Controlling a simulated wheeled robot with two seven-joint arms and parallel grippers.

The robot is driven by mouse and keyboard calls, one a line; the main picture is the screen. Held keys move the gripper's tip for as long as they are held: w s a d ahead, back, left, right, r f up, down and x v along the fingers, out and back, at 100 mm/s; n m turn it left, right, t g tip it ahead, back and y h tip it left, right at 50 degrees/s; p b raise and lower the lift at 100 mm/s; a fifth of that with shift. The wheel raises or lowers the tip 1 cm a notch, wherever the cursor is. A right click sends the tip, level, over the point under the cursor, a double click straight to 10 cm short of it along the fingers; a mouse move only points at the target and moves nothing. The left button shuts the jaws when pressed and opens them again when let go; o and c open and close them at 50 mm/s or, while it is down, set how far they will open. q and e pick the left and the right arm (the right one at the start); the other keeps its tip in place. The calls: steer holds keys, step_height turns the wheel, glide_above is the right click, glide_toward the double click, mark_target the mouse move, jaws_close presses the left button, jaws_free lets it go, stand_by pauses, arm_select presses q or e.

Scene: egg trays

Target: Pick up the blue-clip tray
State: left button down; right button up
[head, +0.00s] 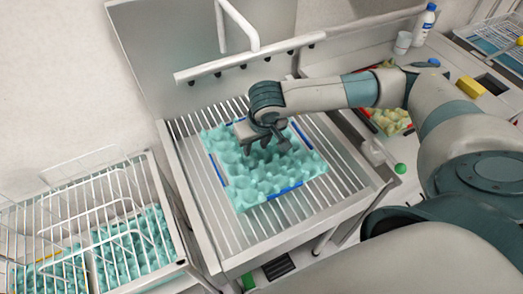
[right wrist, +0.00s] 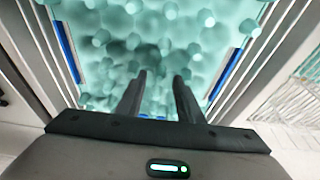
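The blue-clip tray (head: 268,188) is a turquoise egg tray with blue clips on its edges. It lies on the slatted metal rack in the middle of the head view. It fills the upper part of the right wrist view (right wrist: 150,20), with a blue clip on each side. My right gripper (head: 264,150) is over the tray's far middle part, pointing down. In the right wrist view its two fingers (right wrist: 160,78) are apart with nothing between them. I cannot tell whether the fingertips touch the tray. My left gripper is not in view.
The slatted rack (head: 215,235) has bare slats around the tray. A white wire basket (head: 85,215) with turquoise trays stands at the left. A bent tap-like pipe (head: 240,22) and a white bar (head: 250,58) are behind the rack. A bottle (head: 424,22) stands on the right counter.

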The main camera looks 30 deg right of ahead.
steer(key=shift+x, duration=1)
jaws_close()
